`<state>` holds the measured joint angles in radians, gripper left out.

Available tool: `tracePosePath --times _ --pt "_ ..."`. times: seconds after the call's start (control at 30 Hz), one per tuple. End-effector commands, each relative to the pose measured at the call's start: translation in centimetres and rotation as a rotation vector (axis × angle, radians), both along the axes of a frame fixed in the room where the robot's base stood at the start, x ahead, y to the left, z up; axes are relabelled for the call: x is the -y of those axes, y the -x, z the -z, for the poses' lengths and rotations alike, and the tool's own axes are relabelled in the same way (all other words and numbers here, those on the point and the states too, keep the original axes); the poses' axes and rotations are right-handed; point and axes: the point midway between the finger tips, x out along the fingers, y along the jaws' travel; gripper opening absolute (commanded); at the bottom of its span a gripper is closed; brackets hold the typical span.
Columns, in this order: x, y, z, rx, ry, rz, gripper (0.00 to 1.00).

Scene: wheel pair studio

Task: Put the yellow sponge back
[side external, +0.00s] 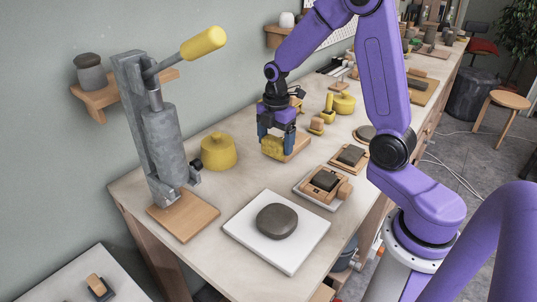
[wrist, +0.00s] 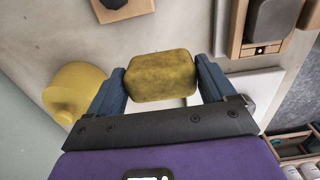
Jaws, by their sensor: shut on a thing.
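The yellow sponge (side external: 272,148) is a mottled block with rounded corners. My gripper (side external: 276,138) points down and is shut on it, one blue finger on each side. In the wrist view the sponge (wrist: 162,77) sits between the fingertips of my gripper (wrist: 161,70). In the side view it is beside a small wooden board (side external: 298,146), partly hidden behind my gripper. I cannot tell whether the sponge touches the board or the table.
A white slab (side external: 302,243) with a dark round stone (side external: 276,221) lies at the front. A wooden holder with a dark block (side external: 325,181) is to the right. Bare tabletop lies between.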

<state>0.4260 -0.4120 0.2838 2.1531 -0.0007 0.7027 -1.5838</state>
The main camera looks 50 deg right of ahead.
Motion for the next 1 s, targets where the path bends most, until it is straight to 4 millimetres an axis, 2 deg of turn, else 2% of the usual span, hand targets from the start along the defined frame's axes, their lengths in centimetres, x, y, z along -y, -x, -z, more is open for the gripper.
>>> tracePosePath --times 0.2,0.43,0.7,1.0 --pt "0.3 -1.8 2.2 0.000 0.000 0.001 0.49" --pt "0.4 -2.7 3.3 -0.001 0.000 0.001 0.49" --pt "0.4 -2.8 6.3 -0.001 0.000 0.001 0.49" --pt "0.4 -2.8 6.4 0.001 0.000 0.001 0.49"
